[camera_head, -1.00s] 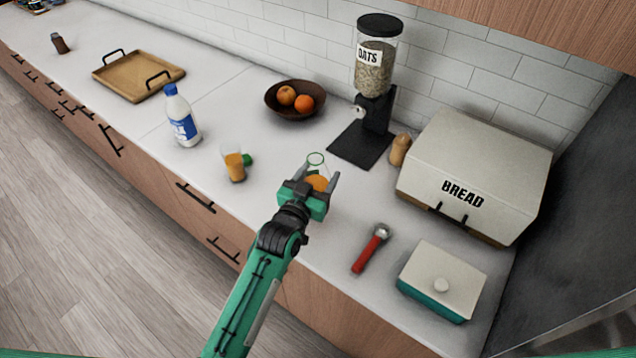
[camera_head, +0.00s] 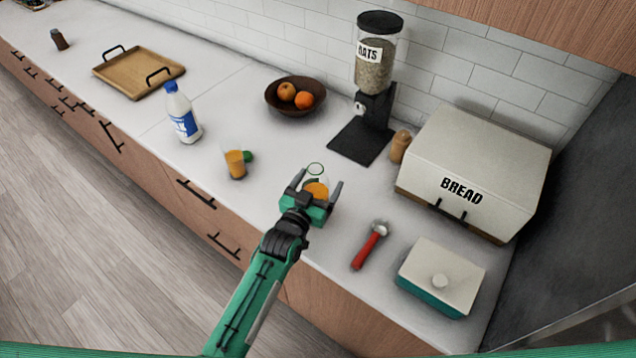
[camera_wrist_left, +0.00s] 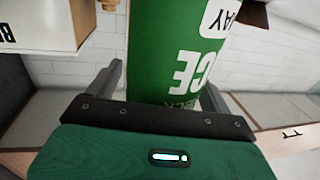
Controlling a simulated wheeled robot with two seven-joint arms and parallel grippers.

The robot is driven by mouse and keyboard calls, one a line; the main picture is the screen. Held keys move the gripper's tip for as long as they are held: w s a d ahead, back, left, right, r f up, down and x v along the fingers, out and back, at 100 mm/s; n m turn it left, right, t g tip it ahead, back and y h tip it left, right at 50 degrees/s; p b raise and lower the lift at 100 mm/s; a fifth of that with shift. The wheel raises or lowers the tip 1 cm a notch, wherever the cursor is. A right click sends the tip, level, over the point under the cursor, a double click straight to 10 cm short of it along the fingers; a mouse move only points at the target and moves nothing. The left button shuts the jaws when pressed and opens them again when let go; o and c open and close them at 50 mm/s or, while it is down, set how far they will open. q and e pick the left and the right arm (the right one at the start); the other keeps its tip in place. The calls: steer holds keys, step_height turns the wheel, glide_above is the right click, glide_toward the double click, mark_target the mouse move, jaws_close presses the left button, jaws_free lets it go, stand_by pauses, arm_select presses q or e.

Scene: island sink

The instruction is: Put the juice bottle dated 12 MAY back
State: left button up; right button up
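My left gripper (camera_head: 317,186) is over the counter with its fingers spread on either side of a bottle. The bottle shows orange juice (camera_head: 316,191) and a green ring at its top in the head view. In the left wrist view the green bottle (camera_wrist_left: 172,60) stands between the fingers, with "CE" and a white label ending in "AY" upside down. The day number is out of frame. A narrow gap shows at the left finger; contact at the right one is unclear. My right gripper is not in view.
A milk bottle (camera_head: 182,115), fruit bowl (camera_head: 272,98), oats dispenser (camera_head: 374,70), bread box (camera_head: 480,165), red-handled tool (camera_head: 367,250) and lidded butter dish (camera_head: 436,295) surround the gripper.

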arm_select(q)
steer(key=shift+r, duration=0.15)
steer(key=shift+s+a, duration=0.1)
steer(key=shift+s, duration=0.1)
steer(key=b+v, duration=0.3)
steer(key=v, duration=0.8)
steer(key=shift+s, duration=0.25)
steer(key=shift+a, duration=0.15)
